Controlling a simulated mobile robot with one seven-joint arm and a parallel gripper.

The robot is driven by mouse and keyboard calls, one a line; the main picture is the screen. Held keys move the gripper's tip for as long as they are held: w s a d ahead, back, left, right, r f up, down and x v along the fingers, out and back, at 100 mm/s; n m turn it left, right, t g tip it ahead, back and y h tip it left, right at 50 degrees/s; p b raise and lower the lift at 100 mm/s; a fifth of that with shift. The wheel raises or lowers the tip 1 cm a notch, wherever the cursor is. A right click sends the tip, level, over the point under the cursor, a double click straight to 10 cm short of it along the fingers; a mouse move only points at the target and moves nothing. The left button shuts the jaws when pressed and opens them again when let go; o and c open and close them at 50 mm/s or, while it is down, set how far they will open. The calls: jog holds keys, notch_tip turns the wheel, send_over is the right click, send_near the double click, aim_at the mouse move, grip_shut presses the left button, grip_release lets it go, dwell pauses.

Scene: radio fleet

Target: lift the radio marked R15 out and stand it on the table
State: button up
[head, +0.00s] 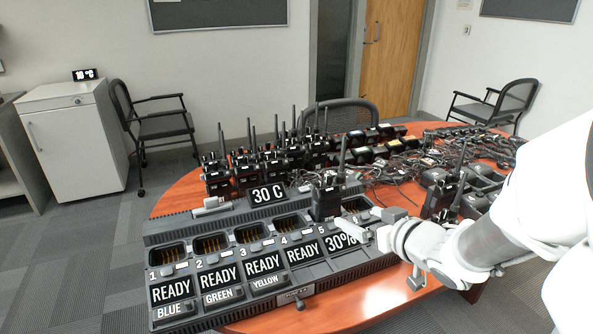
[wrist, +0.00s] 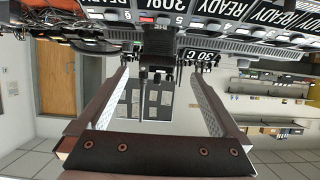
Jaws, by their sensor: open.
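A black radio (head: 325,200) with an upright antenna stands in bay 5 of the charger (head: 358,266), above the display reading 30%. It is the only radio in this charger; I cannot read its mark. My gripper (head: 366,222) is open at the charger's right end, to the right of the radio and apart from it. In the upside-down wrist view the radio (wrist: 158,42) shows beyond the gap between the open fingers of my gripper (wrist: 156,76), with nothing held. The table (head: 186,192) is reddish wood.
Several radios (head: 268,165) stand in rows behind the charger. Tangled cables and accessories (head: 405,160) cover the table's back right, and another radio (head: 440,195) stands at the right. A narrow table strip (head: 350,303) in front of the charger is bare.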

jog(key=p, duration=0.4)
send_near(329, 202)
jog(key=x, duration=0.5)
jog(key=shift+w+f, duration=0.2)
jog(key=shift+f, duration=0.2)
jog(key=shift+b+x, duration=0.6)
jog(key=shift+x, duration=2.95)
jog(key=shift+r, duration=0.15)
grip_shut()
jog(key=shift+r, duration=0.15)
